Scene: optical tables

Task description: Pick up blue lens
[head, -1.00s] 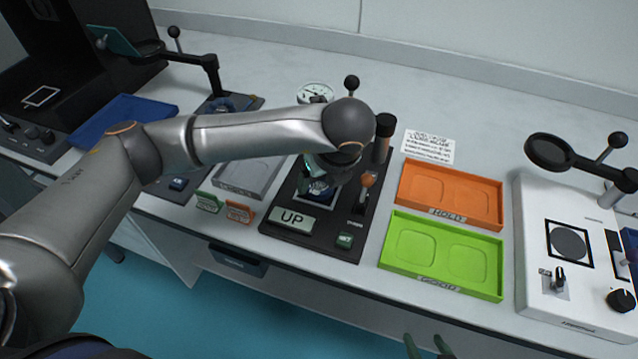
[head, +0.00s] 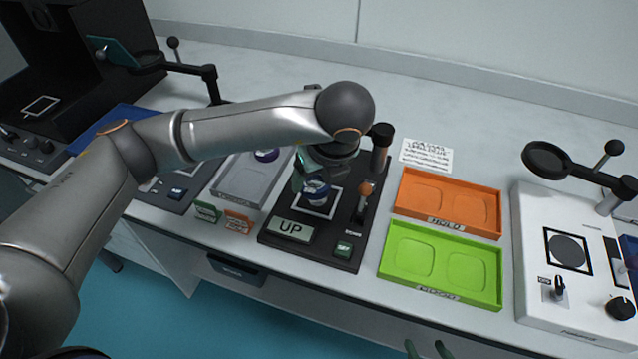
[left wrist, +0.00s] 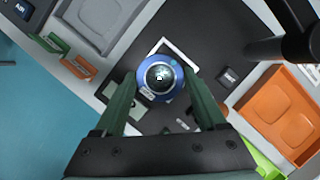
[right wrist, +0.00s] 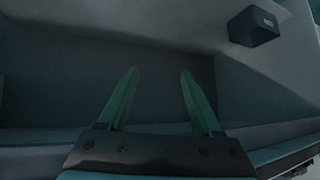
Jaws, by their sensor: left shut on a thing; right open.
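The blue lens (head: 317,192) is a round blue-rimmed piece over the white square outline of the black "UP" station (head: 312,253). My left gripper (head: 313,181) is shut on it. In the left wrist view the lens (left wrist: 160,82) sits between the two green fingertips (left wrist: 160,73), with the white outline partly hidden behind it. I cannot tell how far it is above the station. My right gripper (head: 428,350) shows only its tips at the bottom edge. In the right wrist view it (right wrist: 158,74) is open and empty.
A dark purple round piece (head: 266,155) is in the grey tray (head: 236,190). An orange tray (head: 447,204) and a green tray (head: 441,264) look empty. A dark post (head: 379,152) and lever (head: 363,200) stand close right of my left gripper. A white station (head: 560,290) is at right.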

